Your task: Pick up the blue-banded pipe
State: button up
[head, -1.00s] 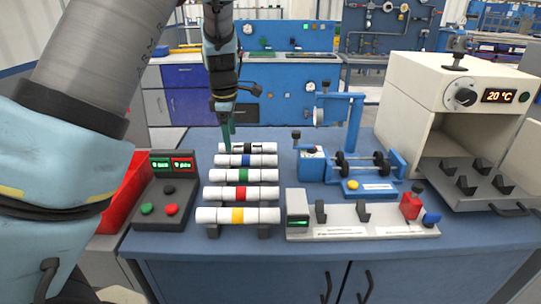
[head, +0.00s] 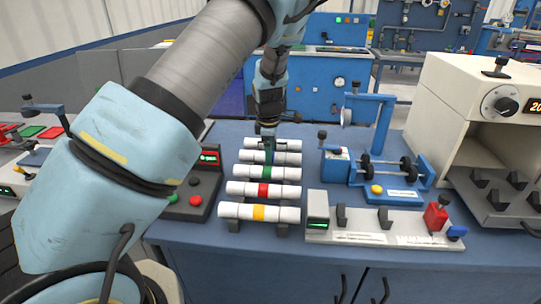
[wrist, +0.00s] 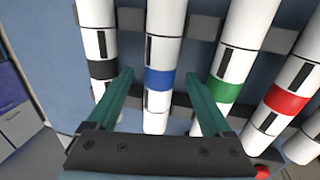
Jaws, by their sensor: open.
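The blue-banded pipe (wrist: 160,80) is white with a blue band in the wrist view. In the head view the blue-banded pipe (head: 290,159) lies second from the back on the rack, and my gripper hides its band. My gripper (wrist: 157,73) is open, with green fingers on either side of the blue band as seen in the wrist view. The pipe is not gripped; I cannot tell how far down the fingers reach. In the head view my gripper (head: 269,155) points down over the rear pipes.
The black-banded pipe (wrist: 102,69) and green-banded pipe (wrist: 224,91) lie close on either side. The red-banded (head: 264,190) and yellow-banded (head: 258,212) pipes lie nearer the front. A button console (head: 196,187) stands left; a grey fixture (head: 380,229) and blue device (head: 372,165) stand right.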

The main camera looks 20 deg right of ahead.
jog(key=shift+w+f, duration=0.1)
jog(key=shift+f, duration=0.5)
grip_shut()
